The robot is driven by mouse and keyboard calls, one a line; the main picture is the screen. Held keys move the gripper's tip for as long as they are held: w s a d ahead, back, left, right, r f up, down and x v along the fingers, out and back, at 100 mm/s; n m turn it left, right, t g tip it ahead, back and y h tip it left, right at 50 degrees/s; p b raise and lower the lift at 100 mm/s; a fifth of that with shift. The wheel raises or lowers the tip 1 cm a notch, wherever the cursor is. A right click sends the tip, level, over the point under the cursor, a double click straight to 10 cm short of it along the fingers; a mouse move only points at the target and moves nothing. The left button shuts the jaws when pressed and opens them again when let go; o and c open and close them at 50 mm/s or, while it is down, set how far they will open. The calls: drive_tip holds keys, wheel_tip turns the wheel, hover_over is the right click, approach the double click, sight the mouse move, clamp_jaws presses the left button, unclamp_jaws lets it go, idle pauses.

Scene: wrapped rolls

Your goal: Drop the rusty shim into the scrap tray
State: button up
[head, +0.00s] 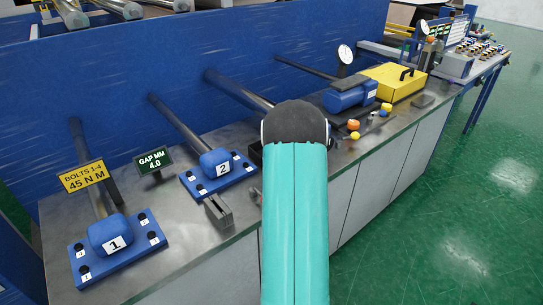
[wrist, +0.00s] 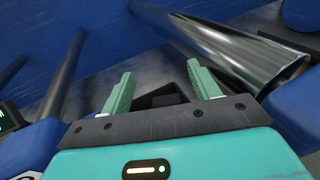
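My gripper (wrist: 161,88) shows in the wrist view with its two pale green fingers wide apart and nothing visible between their tips. A dark box-like thing (wrist: 160,100) lies beyond and between the fingers; it may be the scrap tray, but I cannot tell. In the head view, a dark edge (head: 256,153) shows just left of my arm, mostly hidden by it. My arm also hides my gripper there. I cannot make out the rusty shim in either view.
The grey bench (head: 180,240) carries blue blocks marked 1 (head: 112,235) and 2 (head: 216,163), with bars rising behind them. A slotted grey block (head: 218,210) stands near the front edge. A blue cylinder (head: 350,95) and yellow case (head: 395,82) are farther right. A shiny roll (wrist: 235,50) passes close by.

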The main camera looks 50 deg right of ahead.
drive_tip(key=v, duration=1.4)
